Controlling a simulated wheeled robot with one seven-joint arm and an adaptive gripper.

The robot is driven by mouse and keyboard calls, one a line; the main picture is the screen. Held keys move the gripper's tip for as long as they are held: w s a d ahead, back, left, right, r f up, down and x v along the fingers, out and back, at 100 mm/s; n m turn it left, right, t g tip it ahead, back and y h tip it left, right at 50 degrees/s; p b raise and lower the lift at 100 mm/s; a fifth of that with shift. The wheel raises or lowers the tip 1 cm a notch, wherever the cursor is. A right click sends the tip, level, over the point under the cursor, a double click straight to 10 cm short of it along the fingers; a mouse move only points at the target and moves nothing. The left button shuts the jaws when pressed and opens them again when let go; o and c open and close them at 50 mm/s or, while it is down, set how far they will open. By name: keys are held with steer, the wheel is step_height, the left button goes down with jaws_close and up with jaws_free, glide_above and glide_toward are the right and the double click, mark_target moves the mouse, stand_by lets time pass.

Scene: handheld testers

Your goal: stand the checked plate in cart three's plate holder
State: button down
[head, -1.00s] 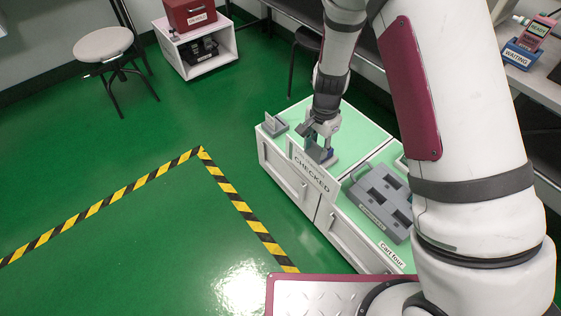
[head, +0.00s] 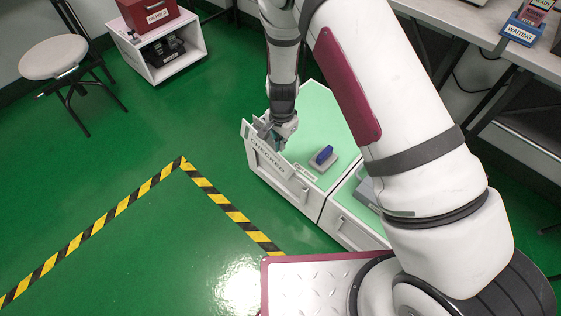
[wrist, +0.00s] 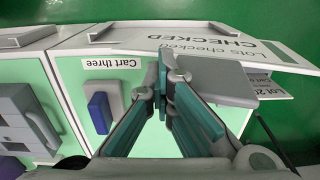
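The checked plate (head: 268,160) is a white plate lettered CHECKED. It stands at the front edge of cart three's green top (head: 318,112). Its lettered face shows in the wrist view (wrist: 190,42). My gripper (head: 279,140) is over the cart's front left corner, fingers closed together at the plate; the fingertips (wrist: 164,75) cover their contact with it. The grey plate holder (wrist: 215,85) is right beside the fingertips in the wrist view and mostly hidden by my gripper in the head view. I cannot tell whether the plate's lower edge is in its slot.
A blue tester on a grey base (head: 323,158) stands on cart three, also visible in the wrist view (wrist: 98,110). A grey tray (head: 368,192) is on the adjoining cart, partly behind my arm. A stool (head: 54,58) and a white shelf (head: 160,50) are farther left.

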mark_target(281, 156)
step_height(281, 156, down, 8)
steer(key=b, duration=0.2)
steer(key=shift+s+b, duration=0.1)
steer(key=shift+b, duration=0.25)
steer(key=c, duration=1.8)
jaws_free()
steer(key=shift+a, duration=0.2)
steer(key=shift+o, duration=1.4)
steer(key=shift+a, duration=0.1)
steer(key=shift+r, duration=0.15)
steer(key=o, duration=0.6)
steer(key=r+p, duration=0.1)
steer(key=r, duration=0.3)
steer(key=r+p, duration=0.2)
steer(key=r, duration=0.2)
steer(key=r+p, duration=0.2)
steer(key=r, duration=0.1)
steer(key=shift+d+r, duration=0.35)
steer(key=shift+r, duration=0.05)
steer(key=shift+c, duration=0.2)
steer(key=o, duration=1)
steer(key=shift+c, duration=0.2)
